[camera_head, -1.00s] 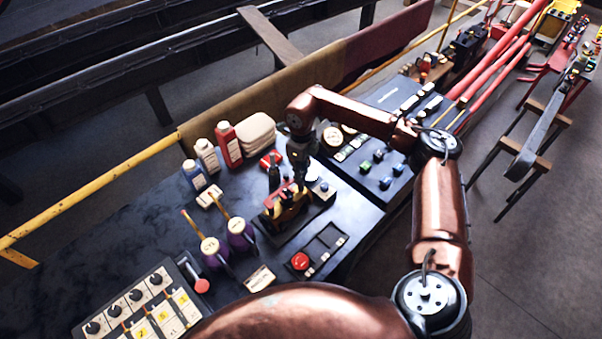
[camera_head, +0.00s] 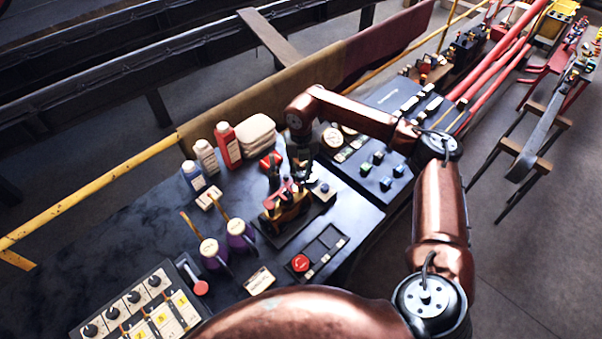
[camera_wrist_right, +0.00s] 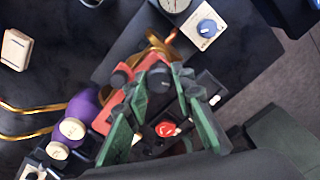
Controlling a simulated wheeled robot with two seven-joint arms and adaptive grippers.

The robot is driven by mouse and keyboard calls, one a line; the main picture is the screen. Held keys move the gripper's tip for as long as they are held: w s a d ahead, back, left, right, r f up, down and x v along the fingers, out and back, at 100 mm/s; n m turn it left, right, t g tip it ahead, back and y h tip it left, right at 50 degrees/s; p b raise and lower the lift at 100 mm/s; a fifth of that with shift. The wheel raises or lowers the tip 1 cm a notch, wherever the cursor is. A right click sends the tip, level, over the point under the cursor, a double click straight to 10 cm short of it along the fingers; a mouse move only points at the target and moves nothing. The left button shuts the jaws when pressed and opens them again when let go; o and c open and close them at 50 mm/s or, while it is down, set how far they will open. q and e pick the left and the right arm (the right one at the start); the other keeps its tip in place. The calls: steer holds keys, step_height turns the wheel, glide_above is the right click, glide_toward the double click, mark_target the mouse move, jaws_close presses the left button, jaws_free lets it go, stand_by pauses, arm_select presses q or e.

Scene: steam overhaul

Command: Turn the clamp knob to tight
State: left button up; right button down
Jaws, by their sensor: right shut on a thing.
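The clamp (camera_head: 284,207) is a red and brass-coloured device on a dark plate on the bench, in the middle of the head view. In the right wrist view its red body (camera_wrist_right: 112,92) and dark round knob (camera_wrist_right: 158,77) show between green finger pads. My right gripper (camera_head: 293,180) points down over the clamp from above; in the right wrist view (camera_wrist_right: 158,92) its fingers are shut on the knob from both sides. The fingers hide part of the knob, and any tightness mark cannot be read. My left gripper is not in view.
Two purple oil cans (camera_head: 240,232) stand just left of the clamp. A red button (camera_head: 300,263) is in front of it. Bottles (camera_head: 228,145) and a folded cloth (camera_head: 256,134) are behind. A gauge panel (camera_head: 373,180) lies to the right.

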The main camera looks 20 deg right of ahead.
mark_target(301, 174)
steer(key=m, duration=0.5)
steer(key=shift+w+r+m, duration=0.1)
steer(key=shift+w+m, duration=0.05)
steer(key=shift+m, duration=0.15)
stand_by(0.4)
steer(key=c, duration=2)
jaws_free()
steer(key=shift+o, duration=0.3)
step_height(301, 174, up, 12)
